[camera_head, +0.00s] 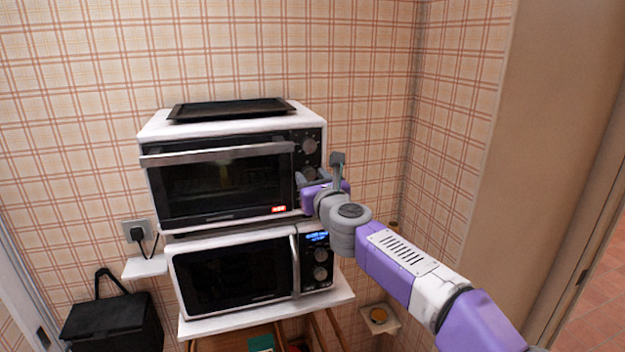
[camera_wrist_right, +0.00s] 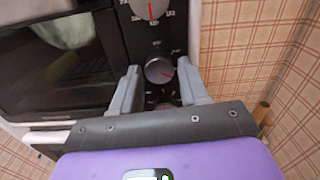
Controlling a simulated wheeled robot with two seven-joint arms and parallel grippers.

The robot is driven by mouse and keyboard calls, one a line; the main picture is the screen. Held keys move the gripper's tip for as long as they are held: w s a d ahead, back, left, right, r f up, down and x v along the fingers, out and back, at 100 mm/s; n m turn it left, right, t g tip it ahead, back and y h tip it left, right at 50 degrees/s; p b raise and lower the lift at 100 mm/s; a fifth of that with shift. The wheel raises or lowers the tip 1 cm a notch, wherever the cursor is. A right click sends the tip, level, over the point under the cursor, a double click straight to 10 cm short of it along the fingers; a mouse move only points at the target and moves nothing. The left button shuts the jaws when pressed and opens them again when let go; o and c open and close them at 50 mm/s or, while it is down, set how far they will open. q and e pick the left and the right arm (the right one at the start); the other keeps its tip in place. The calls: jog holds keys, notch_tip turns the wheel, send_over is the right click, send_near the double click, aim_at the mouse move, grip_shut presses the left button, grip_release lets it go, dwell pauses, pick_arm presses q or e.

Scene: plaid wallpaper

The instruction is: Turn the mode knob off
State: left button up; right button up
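The toaster oven (camera_head: 225,180) has a black control panel with a column of round grey knobs on its right side. In the right wrist view, the middle knob (camera_wrist_right: 158,70), likely the mode knob, has a red pointer mark aimed to the right and slightly down. The upper knob (camera_wrist_right: 150,8) has a red mark and printed labels. A lower knob (camera_wrist_right: 165,105) is partly hidden by my gripper. My right gripper (camera_head: 319,168) is open at the panel. Its fingers (camera_wrist_right: 159,82) stand left and right of the middle knob, with gaps visible on both sides. My left gripper is out of view.
A black tray (camera_head: 232,109) lies on top of the oven. A white microwave (camera_head: 236,275) with its own knobs stands below on a white shelf. The plaid wall is close on the right. A black bag (camera_head: 113,318) is at lower left, below a wall plug (camera_head: 137,233).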

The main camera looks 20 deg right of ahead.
jog(key=c, duration=0.7)
jog(key=shift+n, duration=0.3)
jog(key=n+p, duration=0.1)
jog(key=n, duration=0.4)
jog(key=shift+d, duration=0.1)
jog(key=n+p, duration=0.2)
jog(key=n, duration=0.3)
jog(key=shift+r+n, duration=0.15)
jog(key=shift+n, duration=0.25)
jog(key=n+p, duration=0.2)
jog(key=n, duration=0.4)
jog(key=shift+r, duration=0.1)
jog(key=n+p, duration=0.2)
jog(key=n, duration=0.4)
jog(key=shift+n, duration=0.4)
